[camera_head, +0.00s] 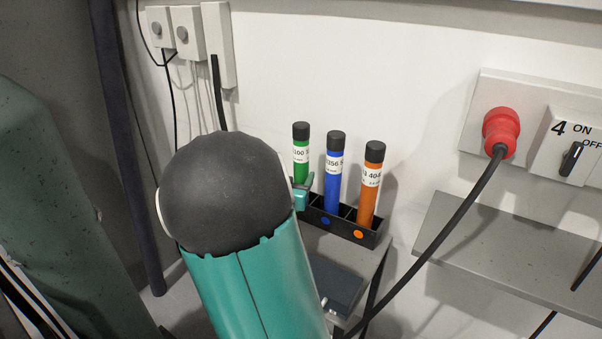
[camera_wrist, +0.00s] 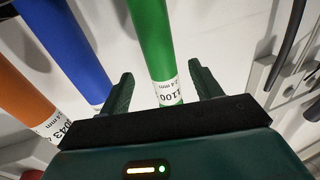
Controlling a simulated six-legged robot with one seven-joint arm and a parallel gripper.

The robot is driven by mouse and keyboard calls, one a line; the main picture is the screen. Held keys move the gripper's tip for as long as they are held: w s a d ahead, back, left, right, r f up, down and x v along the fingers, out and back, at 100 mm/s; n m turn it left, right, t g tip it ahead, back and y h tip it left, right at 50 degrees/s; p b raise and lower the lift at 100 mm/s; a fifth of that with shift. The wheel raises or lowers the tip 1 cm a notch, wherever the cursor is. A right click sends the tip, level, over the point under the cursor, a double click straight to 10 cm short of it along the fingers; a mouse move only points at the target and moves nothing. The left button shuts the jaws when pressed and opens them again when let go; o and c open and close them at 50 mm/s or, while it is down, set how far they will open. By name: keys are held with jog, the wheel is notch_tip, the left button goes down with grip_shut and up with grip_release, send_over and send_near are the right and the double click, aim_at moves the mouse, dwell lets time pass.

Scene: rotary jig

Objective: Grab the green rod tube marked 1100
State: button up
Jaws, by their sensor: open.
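The green rod tube (camera_head: 301,168) stands upright with a black cap and a white label in the leftmost place of a black holder (camera_head: 345,228). My arm hides its lower part in the head view. In the wrist view the green tube (camera_wrist: 152,45) shows its label reading 1100. My gripper (camera_wrist: 163,82) is open, with one finger on each side of the green tube in the picture and gaps at both sides. A small teal part of my gripper shows beside the tube's lower part in the head view.
A blue tube (camera_head: 334,180) and an orange tube (camera_head: 370,190) stand right of the green one in the same holder. A red plug (camera_head: 501,132) with a black cable and a switch (camera_head: 572,158) are on the wall to the right. A grey shelf (camera_head: 520,250) juts out below them.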

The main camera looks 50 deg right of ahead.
aim_at(303, 161)
jog(key=x, duration=0.7)
jog(key=shift+w+d, duration=0.2)
jog(key=shift+d, duration=0.1)
jog(key=shift+r, duration=0.1)
jog(key=c, duration=1.4)
